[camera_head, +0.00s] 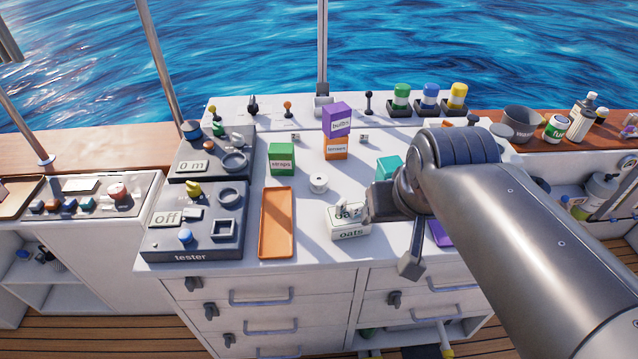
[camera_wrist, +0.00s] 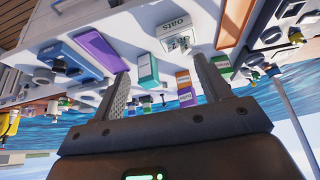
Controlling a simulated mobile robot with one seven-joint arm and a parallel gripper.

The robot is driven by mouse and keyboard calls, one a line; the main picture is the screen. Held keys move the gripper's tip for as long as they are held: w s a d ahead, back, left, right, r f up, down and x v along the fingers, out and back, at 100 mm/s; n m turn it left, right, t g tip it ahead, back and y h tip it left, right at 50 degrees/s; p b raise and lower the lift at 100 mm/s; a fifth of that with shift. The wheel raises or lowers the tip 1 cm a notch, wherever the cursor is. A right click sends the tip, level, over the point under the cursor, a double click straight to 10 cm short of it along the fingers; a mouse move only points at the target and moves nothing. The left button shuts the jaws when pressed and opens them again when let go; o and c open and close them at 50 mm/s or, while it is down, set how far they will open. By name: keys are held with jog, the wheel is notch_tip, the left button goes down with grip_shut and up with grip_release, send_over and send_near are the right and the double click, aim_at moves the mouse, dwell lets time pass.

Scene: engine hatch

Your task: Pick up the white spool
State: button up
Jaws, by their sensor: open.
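The white spool (camera_head: 318,183) stands on the white counter top, between the green box and the oats box, with a dark hole in its top. My gripper (camera_head: 348,209) is to the right of and nearer than the spool, its fingers in front of the oats box (camera_head: 350,235) in the head view. The gripper is apart from the spool. In the wrist view my gripper (camera_wrist: 160,88) has its two fingers spread with nothing held between them. I cannot surely make out the spool in the wrist view.
An orange tray (camera_head: 277,225) lies left of the spool. The green box (camera_head: 282,158), orange box (camera_head: 336,150) with a purple box (camera_head: 337,119) on it, and teal box (camera_head: 389,167) stand around it. The tester (camera_head: 197,225) is further left.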

jog(key=w+a+g, duration=0.1)
jog(key=w+a, duration=0.1)
jog(key=w, duration=0.8)
jog(key=g, duration=0.3)
send_over(319, 179)
notch_tip(319, 179, down, 11)
jog(key=f, duration=0.5)
jog(key=shift+s+a, duration=0.1)
jog(key=shift+a, duration=0.3)
jog(key=shift+w+d+f, duration=0.1)
jog(key=shift+d+f, duration=0.1)
jog(key=shift+f, duration=1.15)
jog(key=shift+w+d+f, duration=0.1)
jog(key=shift+d+f, duration=0.1)
jog(key=shift+f, duration=1.15)
jog(key=c, duration=1.1)
